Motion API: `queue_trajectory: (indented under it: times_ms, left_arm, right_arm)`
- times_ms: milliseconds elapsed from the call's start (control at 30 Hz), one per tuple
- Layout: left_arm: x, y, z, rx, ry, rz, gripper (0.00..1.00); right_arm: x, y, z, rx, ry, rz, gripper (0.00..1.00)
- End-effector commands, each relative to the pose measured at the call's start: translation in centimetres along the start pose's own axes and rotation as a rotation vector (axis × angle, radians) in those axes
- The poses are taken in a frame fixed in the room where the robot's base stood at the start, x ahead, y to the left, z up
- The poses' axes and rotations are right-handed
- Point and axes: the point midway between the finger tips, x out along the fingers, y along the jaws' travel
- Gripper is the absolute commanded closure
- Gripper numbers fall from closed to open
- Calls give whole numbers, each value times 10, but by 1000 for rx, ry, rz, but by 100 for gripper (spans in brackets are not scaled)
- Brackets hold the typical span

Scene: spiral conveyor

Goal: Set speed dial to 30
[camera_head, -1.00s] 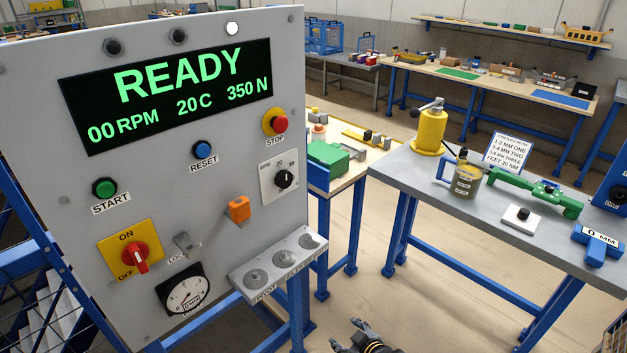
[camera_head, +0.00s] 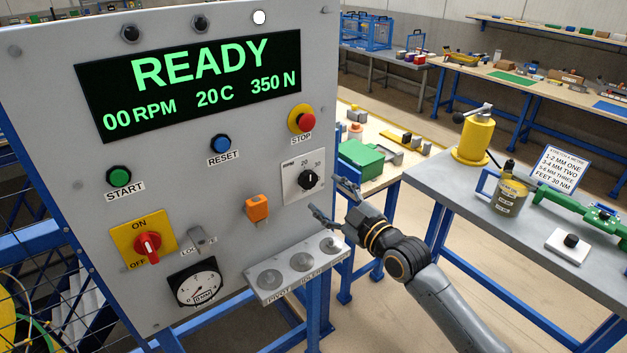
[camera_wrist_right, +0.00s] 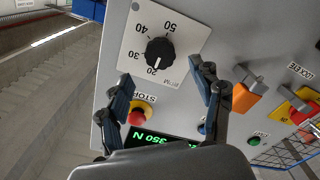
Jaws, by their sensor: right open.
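The speed dial (camera_head: 307,179) is a black knob on a white square plate at the right side of the grey control panel (camera_head: 75,188). In the right wrist view the dial (camera_wrist_right: 160,51) shows whole, with 20, 30, 40 and 50 around it and RPM beside it. Its pointer appears to be near 20. My right gripper (camera_head: 334,201) is open and empty, just right of and below the dial, apart from it. In the right wrist view its fingers (camera_wrist_right: 165,82) are spread on either side below the knob. My left gripper is not in view.
A red stop button (camera_head: 306,121) sits above the dial and an orange switch (camera_head: 257,208) lies to its lower left. A grey shelf with round sockets (camera_head: 262,297) juts out below. The display (camera_head: 190,84) reads READY, 00 RPM. A workbench (camera_head: 455,212) stands to the right.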

Motion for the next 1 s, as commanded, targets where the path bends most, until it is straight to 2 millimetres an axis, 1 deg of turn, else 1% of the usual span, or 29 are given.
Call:
queue_trajectory:
  times_ms: [33,100,200,300,500,767,800,867,900,967,1000]
  left_arm:
    - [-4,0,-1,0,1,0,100]
    - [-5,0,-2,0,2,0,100]
    - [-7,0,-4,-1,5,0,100]
    - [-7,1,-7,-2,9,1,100]
    - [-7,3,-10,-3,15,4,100]
    - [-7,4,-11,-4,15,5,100]
    - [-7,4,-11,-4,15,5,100]
    - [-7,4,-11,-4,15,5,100]
    - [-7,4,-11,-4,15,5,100]
    - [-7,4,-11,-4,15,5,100]
    - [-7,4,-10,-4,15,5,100]
  right_arm:
    - [12,1,-3,0,0,-1,34]
    - [24,1,-2,1,0,0,34]
    - [40,0,-2,0,-1,-1,34]
    - [52,0,0,-1,-1,0,34]
    - [63,0,0,-1,-1,0,34]
    - [64,0,0,-1,-1,0,34]
    - [64,0,0,-1,-1,0,36]
    - [64,0,0,-1,-1,0,49]
    - [64,0,0,-1,-1,0,57]
    - [64,0,0,-1,-1,0,69]
    - [64,0,0,-1,-1,0,77]
